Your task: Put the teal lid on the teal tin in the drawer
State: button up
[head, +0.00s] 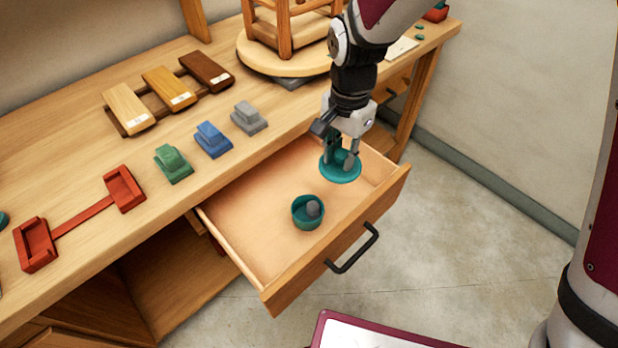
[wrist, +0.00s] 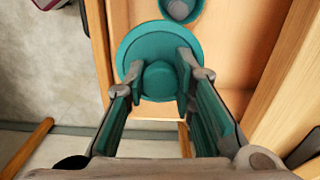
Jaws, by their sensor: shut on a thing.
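The teal lid (head: 341,169) is a round disc with a knob on top. My gripper (head: 343,158) is shut on its knob and holds it over the open drawer (head: 258,233), at the drawer's right part. In the wrist view the lid (wrist: 133,55) lies between my fingers (wrist: 160,82), its knob pinched. The teal tin (head: 298,222) stands open and upright in the drawer, to the left of the lid and nearer the drawer front. A grey rounded thing is inside the tin. The tin also shows at the top of the wrist view (wrist: 192,18), partly cut off.
The drawer has a dark handle (head: 352,250) on its front. On the bench (head: 75,125) are green (head: 172,163), blue (head: 213,139) and grey (head: 249,117) blocks, a red bracket (head: 85,217) and wood samples (head: 170,88). A stool stands on a round board (head: 262,62). The drawer floor around the tin is clear.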

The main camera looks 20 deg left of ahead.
jog(key=s+a+f+m+b, duration=0.1)
jog(key=s+a+f+b, duration=0.2)
jog(key=a+f, duration=0.3)
jog(key=shift+s+f+m+b, duration=0.25)
jog(key=shift+s+m+b, duration=0.15)
jog(key=shift+b, duration=0.5)
jog(key=shift+f+b, duration=2.4)
jog(key=shift+f, duration=0.85)
jog(key=shift+f, duration=0.55)
jog(key=o, duration=1.1)
jog(key=shift+o, duration=0.2)
jog(key=shift+o, duration=1.4)
